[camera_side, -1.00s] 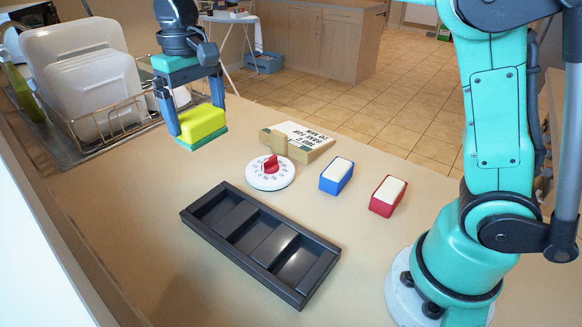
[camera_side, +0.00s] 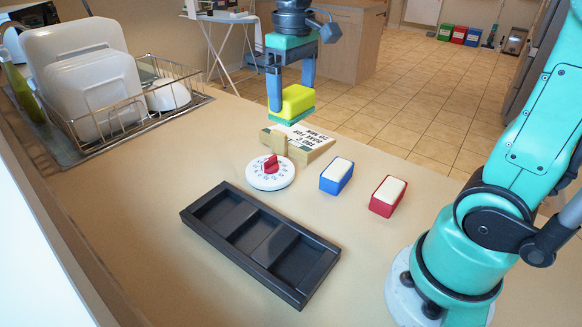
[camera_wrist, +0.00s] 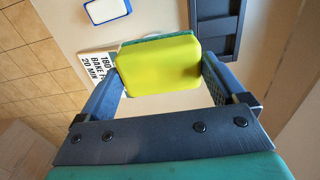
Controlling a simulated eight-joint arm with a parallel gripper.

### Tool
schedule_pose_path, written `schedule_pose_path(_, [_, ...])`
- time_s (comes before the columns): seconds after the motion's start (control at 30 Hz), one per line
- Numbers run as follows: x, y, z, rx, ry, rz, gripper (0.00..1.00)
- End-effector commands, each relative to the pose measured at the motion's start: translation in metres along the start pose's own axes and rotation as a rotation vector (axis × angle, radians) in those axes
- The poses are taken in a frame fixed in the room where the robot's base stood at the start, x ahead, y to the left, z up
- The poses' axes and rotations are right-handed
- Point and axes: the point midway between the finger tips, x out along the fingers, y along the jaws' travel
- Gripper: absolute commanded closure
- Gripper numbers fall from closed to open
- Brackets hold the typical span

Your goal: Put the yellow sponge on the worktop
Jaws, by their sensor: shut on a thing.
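The yellow sponge (camera_side: 297,101) has a green underside. My gripper (camera_side: 293,95) is shut on it and holds it in the air. In the side view the sponge appears just above and behind the recipe card on its wooden stand. The wrist view shows the sponge (camera_wrist: 158,66) between my two fingers. The worktop (camera_side: 150,185) is a beige surface below, with bare areas around the items on it.
A wooden stand (camera_side: 308,152) with a recipe card, a white dial timer (camera_side: 262,177), a blue box (camera_side: 337,176), a red box (camera_side: 387,196) and a black three-part tray (camera_side: 262,245) stand on the worktop. A dish rack (camera_side: 120,115) stands at the left.

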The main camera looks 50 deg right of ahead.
Motion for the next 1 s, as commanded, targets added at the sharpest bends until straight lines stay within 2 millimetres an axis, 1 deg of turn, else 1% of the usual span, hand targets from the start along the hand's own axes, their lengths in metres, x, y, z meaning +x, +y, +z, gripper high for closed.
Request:
schedule_pose_path(0.03, [0.011,0.0,0.0,0.0,0.0,0.0,0.6])
schedule_pose_path(0.2, [0.053,0.0,0.0,0.0,0.001,0.001,0.6])
schedule_pose_path(0.5, [0.119,0.0,-0.001,0.001,0.001,0.001,0.6])
schedule_pose_path(0.6, [0.135,0.0,-0.001,0.001,0.001,0.002,0.6])
schedule_pose_path(0.87, [0.155,0.0,0.0,0.001,0.001,0.002,0.6])
schedule_pose_path(1.0, [0.174,0.0,-0.001,0.001,0.002,0.002,0.6])
